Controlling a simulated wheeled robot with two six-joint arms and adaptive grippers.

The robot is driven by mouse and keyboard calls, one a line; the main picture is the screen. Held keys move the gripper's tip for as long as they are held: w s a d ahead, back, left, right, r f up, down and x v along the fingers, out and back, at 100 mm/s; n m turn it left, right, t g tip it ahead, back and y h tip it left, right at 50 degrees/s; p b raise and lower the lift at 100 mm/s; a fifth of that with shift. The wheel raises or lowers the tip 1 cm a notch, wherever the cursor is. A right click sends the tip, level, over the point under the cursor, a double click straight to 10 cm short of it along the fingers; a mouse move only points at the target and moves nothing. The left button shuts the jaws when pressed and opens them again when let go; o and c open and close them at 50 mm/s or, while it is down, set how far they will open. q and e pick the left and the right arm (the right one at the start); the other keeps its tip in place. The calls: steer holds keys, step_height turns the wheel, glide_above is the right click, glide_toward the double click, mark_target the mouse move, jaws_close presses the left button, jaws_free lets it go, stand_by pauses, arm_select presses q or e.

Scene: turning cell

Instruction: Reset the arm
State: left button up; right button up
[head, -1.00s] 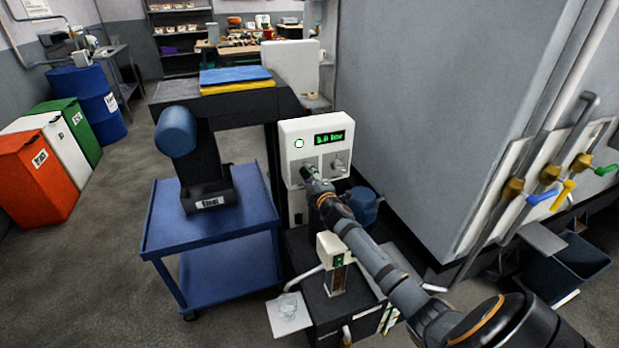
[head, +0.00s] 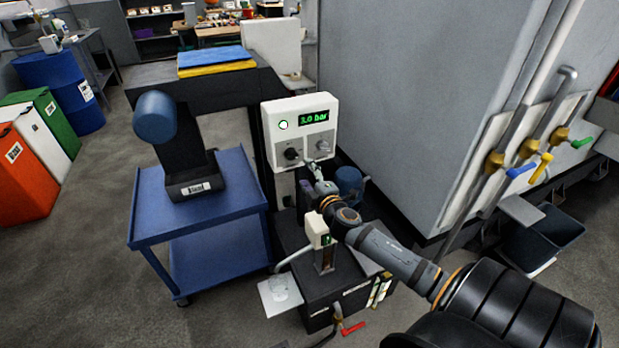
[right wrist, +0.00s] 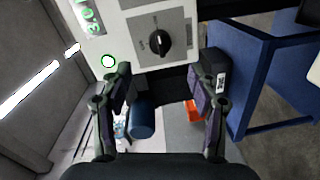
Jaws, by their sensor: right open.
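My right arm reaches in from the lower right of the head view. Its gripper (head: 318,174) is open and empty, just below and in front of a white control panel (head: 275,130). The panel has a green display (head: 314,117) reading 3.0 bar, a round green-ringed light and a black knob (head: 291,153). In the right wrist view the open fingers (right wrist: 167,85) point at the panel, with the knob (right wrist: 161,43) beyond the fingertips and apart from them. My left gripper is not in view.
A blue cart (head: 205,215) carrying a black stand is left of the panel. Below the panel is a dark cabinet (head: 335,285) with a red-handled valve (head: 352,328). A large grey machine wall (head: 420,110) with coloured valve levers stands at right. Floor at lower left is clear.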

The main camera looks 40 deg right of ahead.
steer(key=shift+s+a, duration=0.15)
steer(key=shift+s, duration=0.5)
